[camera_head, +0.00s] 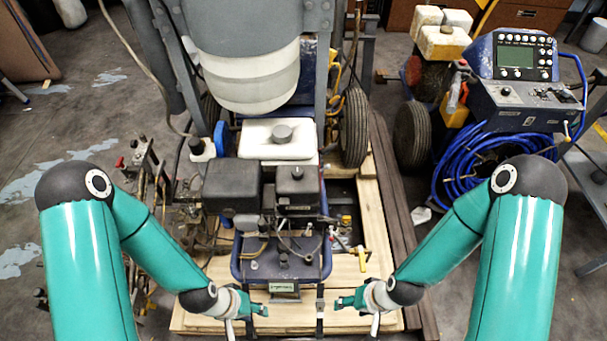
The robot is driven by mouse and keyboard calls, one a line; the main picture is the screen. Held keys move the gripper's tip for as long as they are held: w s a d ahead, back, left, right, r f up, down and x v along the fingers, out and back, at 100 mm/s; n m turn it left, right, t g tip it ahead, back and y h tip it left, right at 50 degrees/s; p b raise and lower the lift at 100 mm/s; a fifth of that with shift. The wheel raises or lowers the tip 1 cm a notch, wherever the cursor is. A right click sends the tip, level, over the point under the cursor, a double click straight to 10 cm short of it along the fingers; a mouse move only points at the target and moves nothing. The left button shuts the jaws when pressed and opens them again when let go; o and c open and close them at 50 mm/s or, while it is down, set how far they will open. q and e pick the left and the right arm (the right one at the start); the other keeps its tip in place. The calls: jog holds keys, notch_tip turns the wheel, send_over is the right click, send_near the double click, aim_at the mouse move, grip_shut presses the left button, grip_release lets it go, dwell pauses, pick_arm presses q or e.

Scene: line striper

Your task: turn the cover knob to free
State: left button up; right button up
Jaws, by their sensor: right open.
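The line striper (283,260) stands on a wooden pallet in the middle of the head view. Its engine has a dark box-shaped cover (298,190) on the right. A small dark knob (296,173) shows on top of that cover; its turn position is too small to tell. My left gripper (264,309) is low in front of the machine, left of centre, apart from the knob. I cannot tell how far its fingers are apart. My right gripper (337,303) is open and empty, at about the same height to the right. Both grippers are well below the knob in the picture.
A white fuel tank (258,139) with a grey cap (282,134) sits behind the engine. A large grey hopper (250,60) rises above it. The pallet (377,235) has bare boards at right. A blue machine with a coiled hose (459,165) stands at the right.

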jog(key=w+f+b, duration=0.4)
jog(key=w, duration=0.1)
jog(key=n+t+y+b, duration=0.6)
jog(key=n+t+b, duration=0.4)
jog(key=b, duration=2.8)
send_near(299, 173)
jog(key=shift+n+g+h, duration=0.3)
jog(key=shift+n+g, duration=0.2)
jog(key=shift+g, duration=0.2)
jog(key=x, duration=0.6)
jog(key=r+b+x, duration=0.1)
jog(key=x, duration=0.2)
jog(key=shift+w+a, duration=0.2)
jog(key=shift+w, duration=0.2)
